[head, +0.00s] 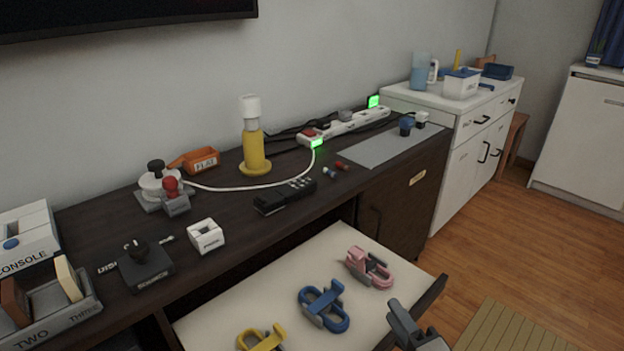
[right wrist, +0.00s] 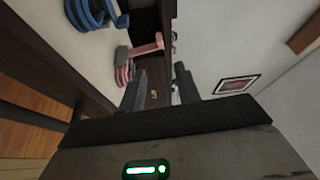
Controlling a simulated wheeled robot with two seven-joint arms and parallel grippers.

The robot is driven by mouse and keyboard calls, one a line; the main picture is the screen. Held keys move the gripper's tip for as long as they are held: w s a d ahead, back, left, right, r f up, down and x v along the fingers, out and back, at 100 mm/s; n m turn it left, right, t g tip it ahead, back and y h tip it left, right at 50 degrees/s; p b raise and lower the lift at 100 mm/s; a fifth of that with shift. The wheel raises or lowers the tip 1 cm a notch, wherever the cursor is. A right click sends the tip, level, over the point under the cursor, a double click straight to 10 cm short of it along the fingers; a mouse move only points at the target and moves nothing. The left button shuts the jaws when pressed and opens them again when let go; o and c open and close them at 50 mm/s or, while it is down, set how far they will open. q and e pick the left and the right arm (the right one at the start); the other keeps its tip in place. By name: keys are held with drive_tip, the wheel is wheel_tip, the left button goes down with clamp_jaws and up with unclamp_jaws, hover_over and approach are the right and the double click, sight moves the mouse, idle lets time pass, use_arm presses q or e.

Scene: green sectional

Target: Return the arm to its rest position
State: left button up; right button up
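My right gripper (head: 416,328) shows at the bottom of the head view, by the front right corner of the open drawer (head: 262,295). In the right wrist view its two fingers (right wrist: 160,88) stand apart with nothing between them. The gripper is clear of the clips in the drawer. My left gripper is not in view.
The drawer holds a pink clip (head: 369,267), a blue clip (head: 323,306) and a yellow clip (head: 261,339). The dark cabinet top (head: 235,215) carries a yellow lamp-like object (head: 254,148), a power strip (head: 345,124) and small items. Wooden floor (head: 500,250) lies free at right.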

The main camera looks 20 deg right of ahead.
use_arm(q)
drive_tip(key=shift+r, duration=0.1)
